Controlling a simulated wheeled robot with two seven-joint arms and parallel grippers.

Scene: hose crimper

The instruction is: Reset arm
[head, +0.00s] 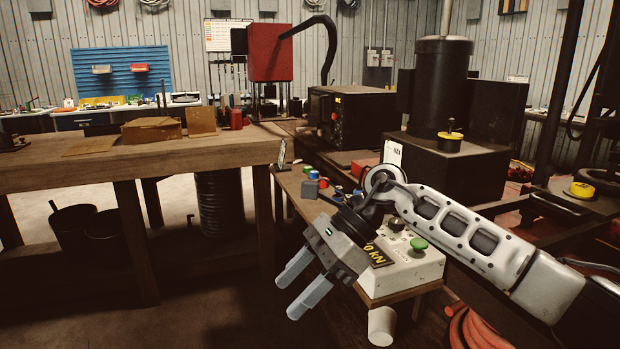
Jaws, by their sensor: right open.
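My right arm (470,225) comes in from the right edge and reaches toward the middle of the view. My right gripper (304,281) is open and empty, its two pale fingers pointing down and to the left over the floor in front of the workbench. It hangs in front of a pale control box (407,267) with a green button (418,244) and a dark knob, and hides part of that box. My left gripper is not in view.
A wooden workbench (60,178) holding cardboard boxes (151,130) fills the left. A black machine (443,165) stands behind my right arm. A white cup-like object (381,325) is below the control box. Orange hose (478,330) lies at lower right.

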